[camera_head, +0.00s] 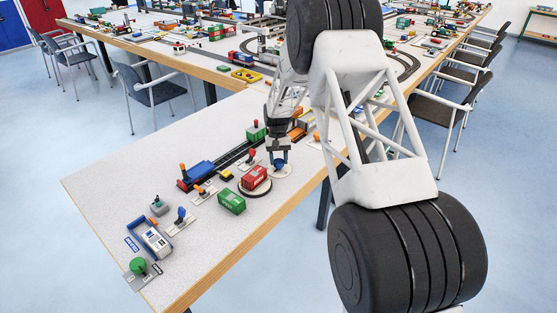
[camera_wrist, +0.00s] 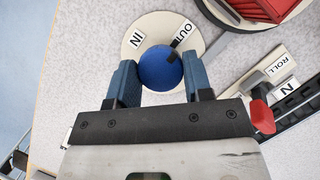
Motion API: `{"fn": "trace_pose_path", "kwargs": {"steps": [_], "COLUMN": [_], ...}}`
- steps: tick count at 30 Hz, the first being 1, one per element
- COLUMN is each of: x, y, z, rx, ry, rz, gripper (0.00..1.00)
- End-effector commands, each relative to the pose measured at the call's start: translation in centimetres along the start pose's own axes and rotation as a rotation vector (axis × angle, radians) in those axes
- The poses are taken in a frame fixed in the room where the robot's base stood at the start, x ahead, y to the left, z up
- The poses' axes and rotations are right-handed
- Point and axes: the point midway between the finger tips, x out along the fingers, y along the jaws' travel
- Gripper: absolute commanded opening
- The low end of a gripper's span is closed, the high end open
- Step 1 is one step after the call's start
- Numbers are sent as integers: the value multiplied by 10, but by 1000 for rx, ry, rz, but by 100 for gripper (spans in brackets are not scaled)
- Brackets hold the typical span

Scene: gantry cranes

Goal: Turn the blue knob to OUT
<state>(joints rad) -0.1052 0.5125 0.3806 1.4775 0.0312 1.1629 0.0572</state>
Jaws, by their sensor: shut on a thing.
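The blue knob (camera_wrist: 160,69) is round and sits on a cream disc (camera_wrist: 135,60) in the wrist view. Its dark pointer reaches up and right to the OUT label (camera_wrist: 186,31), touching or overlapping it. The IN label (camera_wrist: 137,39) is at the disc's upper left. My gripper (camera_wrist: 160,78) has its two blue fingers on either side of the knob, shut on it. In the head view, my gripper (camera_head: 279,158) points down over the disc (camera_head: 281,171), and the knob is mostly hidden by the fingers.
A red container (camera_head: 254,178) on a round base stands close left of the disc. A green container (camera_head: 231,202) is nearer. Several lever panels and a track with a blue wagon (camera_head: 200,173) lie further left. The table's near-right edge is clear.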

Motion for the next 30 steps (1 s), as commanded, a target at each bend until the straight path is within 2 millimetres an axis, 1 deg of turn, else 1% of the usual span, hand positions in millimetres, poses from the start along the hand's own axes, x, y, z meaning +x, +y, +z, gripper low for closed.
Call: {"fn": "trace_pose_path", "kwargs": {"steps": [6, 17, 18, 22, 30], "x": [0, 0, 0, 0, 0], "y": [0, 0, 0, 0, 0], "z": [0, 0, 0, 0, 0], "rx": [39, 42, 42, 42, 42], "ry": [-1, 0, 0, 0, 0], "rz": [-17, -18, -18, -18, -17], "gripper": [23, 23, 51, 71, 72]}}
